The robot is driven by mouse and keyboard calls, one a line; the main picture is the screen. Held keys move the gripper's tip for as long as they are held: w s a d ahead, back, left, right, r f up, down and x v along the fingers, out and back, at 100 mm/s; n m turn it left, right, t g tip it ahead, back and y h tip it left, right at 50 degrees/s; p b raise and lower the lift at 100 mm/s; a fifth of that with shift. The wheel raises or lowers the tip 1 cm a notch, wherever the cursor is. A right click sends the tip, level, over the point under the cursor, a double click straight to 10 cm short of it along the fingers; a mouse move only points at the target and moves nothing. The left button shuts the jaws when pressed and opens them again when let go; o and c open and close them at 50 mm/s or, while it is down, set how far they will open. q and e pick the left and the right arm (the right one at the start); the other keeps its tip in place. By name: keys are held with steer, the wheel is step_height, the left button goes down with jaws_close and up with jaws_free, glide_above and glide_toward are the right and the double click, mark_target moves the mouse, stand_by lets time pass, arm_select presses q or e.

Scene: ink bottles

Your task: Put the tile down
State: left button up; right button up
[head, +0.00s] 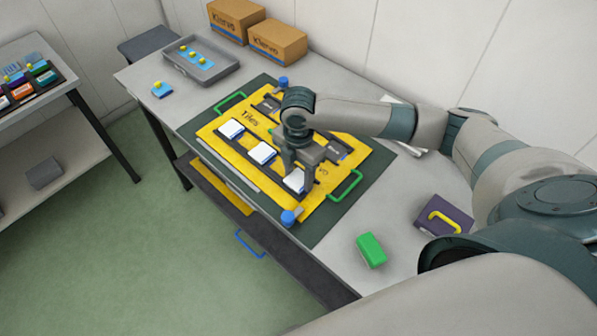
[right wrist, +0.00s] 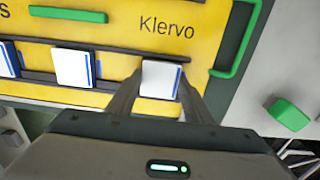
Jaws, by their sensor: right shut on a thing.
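The white tile (head: 295,181) with a blue edge is between the fingers of my right gripper (head: 299,184), at the near right end of the front row on the yellow tile board (head: 213,140). In the right wrist view the tile (right wrist: 160,79) sits between both fingertips (right wrist: 158,90), which are shut on it. It is level with the dark rail of the row; I cannot tell whether it touches the board. Two more white tiles, a middle one (head: 262,152) and a left one (head: 231,129), stand in the same row. My left gripper is out of view.
Green handles (head: 345,186) stick up at the board's ends, and blue knobs (head: 288,218) stand at its corners. A green block (head: 371,250) and a purple block with a yellow handle (head: 443,215) lie to the right. A grey tray (head: 201,67) and cartons (head: 277,42) stand at the back.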

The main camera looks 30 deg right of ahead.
mark_target(298, 179)
steer(key=shift+f, duration=0.15)
steer(key=o, duration=1.1)
steer(key=shift+r, duration=0.2)
step_height(298, 179, up, 12)
steer(key=b, duration=0.3)
stand_by(0.3)
